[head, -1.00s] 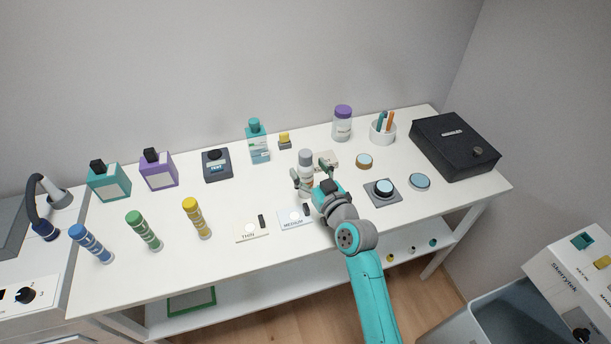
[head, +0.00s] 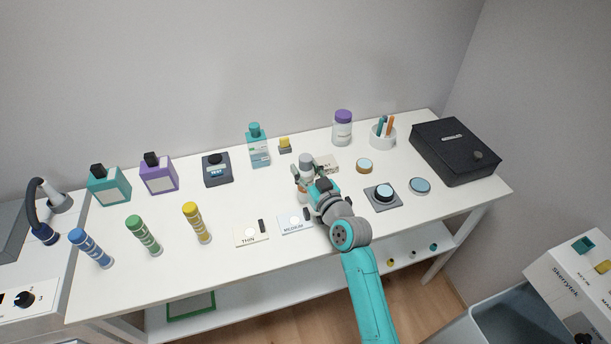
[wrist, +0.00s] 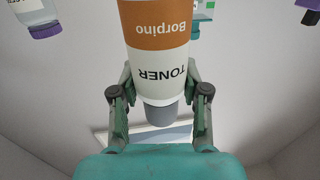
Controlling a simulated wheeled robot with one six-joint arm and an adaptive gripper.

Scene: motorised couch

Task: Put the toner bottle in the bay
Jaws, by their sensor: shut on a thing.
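The toner bottle, white with an orange band and a grey cap (head: 306,160), is upright near the middle of the white table; I cannot tell whether its base touches the table. My gripper (head: 308,182) is shut on it, a finger on either side, and partly hides it. In the wrist view the bottle (wrist: 158,55) reads "TONER" and "Borpino" upside down, between the two fingers of my gripper (wrist: 160,90). I cannot tell which part is the bay; a white machine (head: 565,262) at the lower right has teal and yellow parts on top.
THIN (head: 247,234) and MEDIUM (head: 292,226) cards lie in front of the bottle. A teal bottle (head: 258,150) and a purple-capped jar (head: 342,128) stand behind. A button pad (head: 383,195), round discs and a black box (head: 453,150) are to the right. Striped cylinders (head: 143,235) stand left.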

